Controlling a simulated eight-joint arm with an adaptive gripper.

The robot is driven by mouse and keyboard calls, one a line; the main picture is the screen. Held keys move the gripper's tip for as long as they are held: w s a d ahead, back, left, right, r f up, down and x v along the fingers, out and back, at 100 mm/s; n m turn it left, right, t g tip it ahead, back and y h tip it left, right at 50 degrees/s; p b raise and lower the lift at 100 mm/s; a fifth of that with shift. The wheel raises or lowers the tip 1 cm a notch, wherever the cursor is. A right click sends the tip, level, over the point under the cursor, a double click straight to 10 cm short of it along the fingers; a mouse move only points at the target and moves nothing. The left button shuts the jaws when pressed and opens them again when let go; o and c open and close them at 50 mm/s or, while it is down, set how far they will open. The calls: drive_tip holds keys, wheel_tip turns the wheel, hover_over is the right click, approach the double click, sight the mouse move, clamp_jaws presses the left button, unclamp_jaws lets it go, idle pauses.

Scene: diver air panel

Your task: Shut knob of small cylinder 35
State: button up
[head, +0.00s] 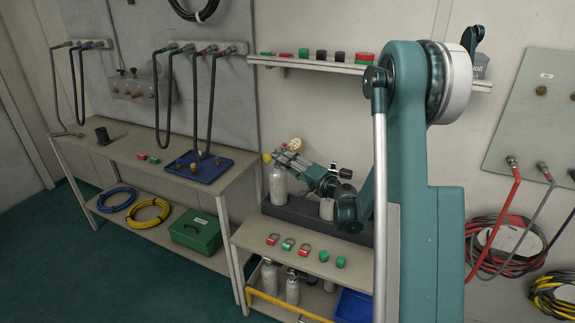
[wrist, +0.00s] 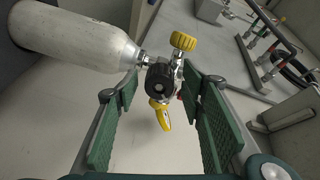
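A pale grey cylinder (wrist: 75,38) with a valve (wrist: 160,78) fills the upper left of the wrist view. The valve carries a yellow knob (wrist: 183,41) at one end and a yellow part (wrist: 161,115) at the other. In the head view my gripper (head: 288,160) is at the cylinder's top. No number 35 is readable.
Another cylinder (head: 327,209) stands to the right on the dark stand (head: 298,212), partly behind my arm. Shackles (head: 289,244) and green caps (head: 324,256) lie on the bench front. The bench (head: 130,145) with hoses and a blue tray (head: 198,167) is at left.

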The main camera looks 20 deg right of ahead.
drive_tip(key=v, duration=1)
drive_tip(key=shift+s, duration=0.45)
drive_tip(key=shift+w+a+f+n+p, duration=0.15)
drive_tip(key=shift+w+n+p, duration=0.4)
drive_tip(key=shift+n, duration=1.9)
drive_tip(key=shift+w+a+f+n+p, duration=0.15)
drive_tip(key=shift+w+n+p, duration=0.35)
drive_tip(key=shift+n, duration=1.9)
drive_tip(key=shift+w+a+n+p, duration=0.15)
drive_tip(key=shift+w+n+p, duration=0.4)
drive_tip(key=shift+n, duration=1.9)
drive_tip(key=shift+w, duration=0.15)
drive_tip(key=shift+b+x, duration=0.85)
drive_tip(key=shift+x, duration=3.05)
drive_tip(key=shift+r, duration=0.1)
